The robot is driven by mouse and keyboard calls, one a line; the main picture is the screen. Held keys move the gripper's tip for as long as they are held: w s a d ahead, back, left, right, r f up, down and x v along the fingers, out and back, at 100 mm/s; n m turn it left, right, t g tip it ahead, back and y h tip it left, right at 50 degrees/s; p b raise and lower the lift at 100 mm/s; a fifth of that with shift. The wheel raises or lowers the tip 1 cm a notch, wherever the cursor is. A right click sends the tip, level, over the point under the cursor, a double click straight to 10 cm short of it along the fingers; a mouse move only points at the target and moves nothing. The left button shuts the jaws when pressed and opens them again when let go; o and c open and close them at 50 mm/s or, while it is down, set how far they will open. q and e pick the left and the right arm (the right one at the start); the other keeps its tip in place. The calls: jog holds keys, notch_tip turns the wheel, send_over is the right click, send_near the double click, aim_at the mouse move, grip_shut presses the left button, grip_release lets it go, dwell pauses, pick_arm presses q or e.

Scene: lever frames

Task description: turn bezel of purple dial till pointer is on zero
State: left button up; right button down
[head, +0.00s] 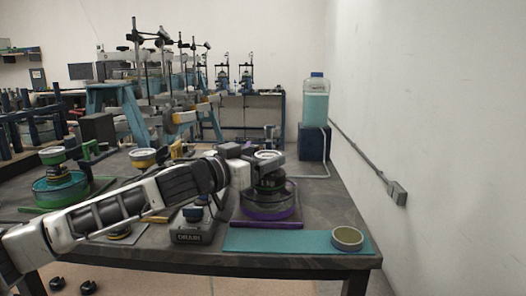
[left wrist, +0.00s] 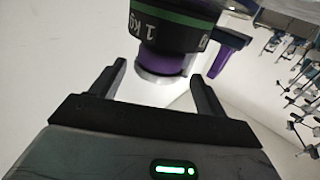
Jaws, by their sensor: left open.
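The purple device (head: 267,207) stands near the right of the table in the head view, with a clear purple ring at its base and dark parts stacked above. In the left wrist view a black body with a green stripe and upside-down "1 kg" lettering (left wrist: 165,32) hangs above a purple band (left wrist: 162,62) and a silvery rim. My left gripper (left wrist: 157,84) is open, with a finger on either side of the band and rim. In the head view my left gripper (head: 242,166) is beside the top of the device. Pointer and zero mark cannot be made out. My right gripper is not in view.
A teal mat (head: 285,241) with a round tin (head: 347,238) lies at the front right. A grey block marked "DRAIN" (head: 193,232) stands left of the device. A green-ringed device (head: 60,190) stands at left. A wall bounds the right side.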

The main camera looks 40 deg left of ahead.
pick_arm(q)
jog(key=shift+w+d, duration=0.2)
jog(key=shift+w, duration=0.4)
jog(key=c, duration=1)
